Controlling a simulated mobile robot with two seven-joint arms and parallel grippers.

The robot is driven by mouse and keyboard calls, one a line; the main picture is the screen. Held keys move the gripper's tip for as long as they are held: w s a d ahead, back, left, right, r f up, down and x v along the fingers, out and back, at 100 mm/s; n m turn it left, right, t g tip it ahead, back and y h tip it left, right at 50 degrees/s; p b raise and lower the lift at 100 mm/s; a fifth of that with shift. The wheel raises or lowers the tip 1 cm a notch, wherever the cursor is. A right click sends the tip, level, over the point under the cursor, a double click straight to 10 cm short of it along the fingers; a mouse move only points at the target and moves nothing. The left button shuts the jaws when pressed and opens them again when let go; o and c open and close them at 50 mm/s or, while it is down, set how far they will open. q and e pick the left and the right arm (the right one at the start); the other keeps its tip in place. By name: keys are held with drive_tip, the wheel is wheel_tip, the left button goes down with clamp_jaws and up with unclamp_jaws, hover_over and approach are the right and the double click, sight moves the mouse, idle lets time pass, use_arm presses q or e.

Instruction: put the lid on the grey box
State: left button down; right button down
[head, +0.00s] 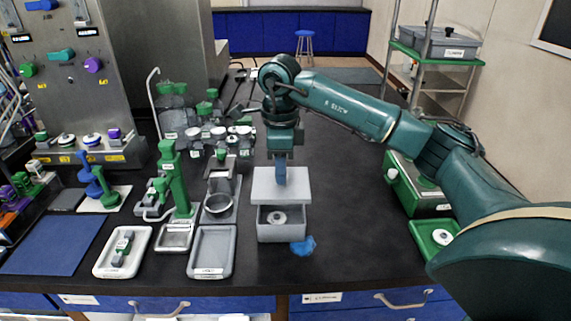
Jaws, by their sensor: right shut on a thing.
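The grey box (270,236) stands on the dark bench near its front edge, with its top open at the front and a white ring-shaped item (279,217) showing inside. The flat light-grey lid (299,188) is over the box's back part, apparently raised above it; whether it touches the rim I cannot tell. My right gripper (281,180) points down and is shut on the lid near its middle; its fingertips are small in the view and what they grip is partly hidden. My left gripper is not in view.
A small blue object (303,246) lies by the box's front right corner. A grey tray (232,262) stands to the left, with a white tray (103,265) further left. A green tray (418,228) stands to the right. The bench between box and green tray is clear.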

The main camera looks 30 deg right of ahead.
drive_tip(key=shift+f+b, duration=0.4)
drive_tip(key=shift+f, duration=0.2)
drive_tip(key=shift+f+b, duration=0.6)
drive_tip(key=shift+f, duration=0.2)
use_arm(q)
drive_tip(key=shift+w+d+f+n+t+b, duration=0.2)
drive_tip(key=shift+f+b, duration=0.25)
drive_tip(key=shift+b, duration=0.15)
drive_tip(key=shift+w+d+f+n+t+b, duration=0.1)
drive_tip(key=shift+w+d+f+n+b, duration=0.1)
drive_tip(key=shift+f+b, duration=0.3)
use_arm(e)
wheel_tip(320, 180, down, 3)
drive_tip(key=shift+f, duration=0.2)
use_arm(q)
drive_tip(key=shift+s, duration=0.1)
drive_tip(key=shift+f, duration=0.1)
use_arm(e)
drive_tip(key=shift+f, duration=0.15)
drive_tip(key=c, duration=1.2)
unclamp_jaws()
drive_tip(key=shift+o, duration=0.7)
